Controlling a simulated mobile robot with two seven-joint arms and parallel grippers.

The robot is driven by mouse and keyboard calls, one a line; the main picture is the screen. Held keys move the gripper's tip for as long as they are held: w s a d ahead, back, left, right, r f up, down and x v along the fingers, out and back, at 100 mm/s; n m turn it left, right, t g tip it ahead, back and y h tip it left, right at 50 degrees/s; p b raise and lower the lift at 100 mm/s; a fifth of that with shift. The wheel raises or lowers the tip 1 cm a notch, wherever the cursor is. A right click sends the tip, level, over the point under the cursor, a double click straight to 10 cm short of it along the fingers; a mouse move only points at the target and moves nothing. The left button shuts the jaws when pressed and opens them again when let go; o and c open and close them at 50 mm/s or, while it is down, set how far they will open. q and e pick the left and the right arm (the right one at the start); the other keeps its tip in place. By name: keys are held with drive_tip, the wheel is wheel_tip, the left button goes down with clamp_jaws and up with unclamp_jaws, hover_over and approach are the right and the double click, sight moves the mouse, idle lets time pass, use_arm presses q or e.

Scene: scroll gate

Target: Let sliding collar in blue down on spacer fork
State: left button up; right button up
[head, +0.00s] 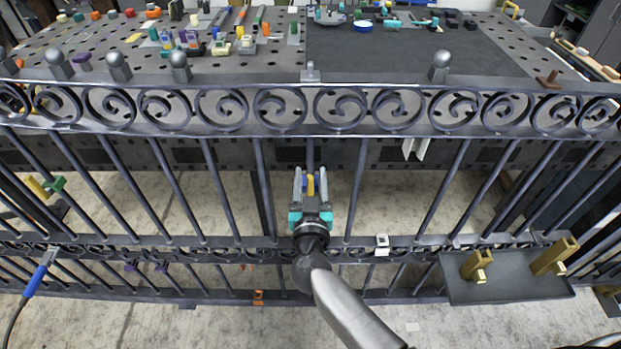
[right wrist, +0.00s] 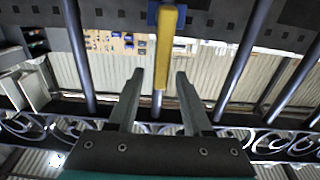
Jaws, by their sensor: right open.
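My right gripper (head: 310,178) is open at the middle of the gate, its two fingers spread around a yellow grip (head: 310,186) in the picture. In the right wrist view the yellow grip (right wrist: 165,45) hangs in front of a bar, its lower end between my fingertips (right wrist: 160,75). I cannot tell how deep it sits between them. A blue part (right wrist: 152,13), likely the sliding collar, shows behind the grip's top. The spacer fork cannot be picked out for certain; a small white block (head: 382,243) sits on the lower rail to the right. My left gripper is out of view.
The gate's upright bars (head: 356,190) stand close on both sides of my gripper. A scroll band (head: 280,108) runs above it. A dark shelf (head: 510,289) with brass brackets is at right. A blue-handled tool (head: 36,279) hangs at left. A bench full of parts lies behind.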

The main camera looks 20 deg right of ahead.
drive_tip(key=shift+w, duration=0.15)
clamp_jaws()
idle(0.4)
idle(1.0)
